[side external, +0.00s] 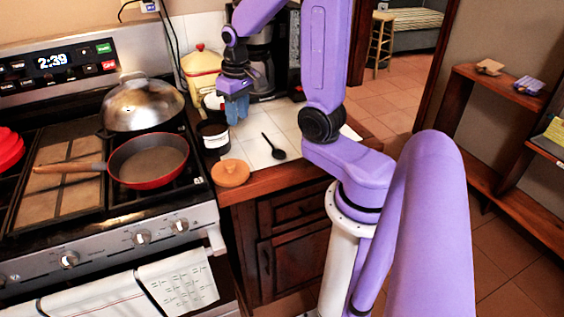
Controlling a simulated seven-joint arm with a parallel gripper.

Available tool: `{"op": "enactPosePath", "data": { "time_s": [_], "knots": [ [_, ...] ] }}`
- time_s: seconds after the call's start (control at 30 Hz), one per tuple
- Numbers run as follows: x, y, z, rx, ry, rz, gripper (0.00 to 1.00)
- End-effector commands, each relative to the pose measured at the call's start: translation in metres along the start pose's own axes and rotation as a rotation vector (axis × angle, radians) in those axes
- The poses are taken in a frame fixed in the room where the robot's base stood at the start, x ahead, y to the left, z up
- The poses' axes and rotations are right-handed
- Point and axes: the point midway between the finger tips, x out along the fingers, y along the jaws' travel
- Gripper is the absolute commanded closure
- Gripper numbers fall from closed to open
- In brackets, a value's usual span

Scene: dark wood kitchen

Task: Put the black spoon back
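The black spoon (275,148) lies on the white tiled counter (256,157), right of a dark jar. My gripper (235,112) hangs above the counter, up and to the left of the spoon and apart from it. Its blue fingers point down near the jars. I cannot tell from this view whether the fingers are apart or closed, and no held object can be made out.
A dark jar (214,137) and an orange-brown lid (230,173) stand near the counter's front left. A yellow canister (203,75) and a black coffee maker (262,65) stand behind. The stove with a red pan (150,182) and a domed pot (143,103) is at left.

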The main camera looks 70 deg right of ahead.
Motion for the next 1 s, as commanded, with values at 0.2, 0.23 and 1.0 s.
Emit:
{"op": "enactPosePath", "data": {
  "time_s": [0.2, 0.23, 1.0],
  "knots": [
    [-0.006, -0.047, 0.019, -0.239, -0.009, -0.017, 0.67],
    [-0.007, -0.053, 0.023, -0.27, -0.01, -0.02, 0.67],
    [-0.03, -0.134, 0.172, -1.087, -0.039, -0.061, 0.67]
  ]
}}
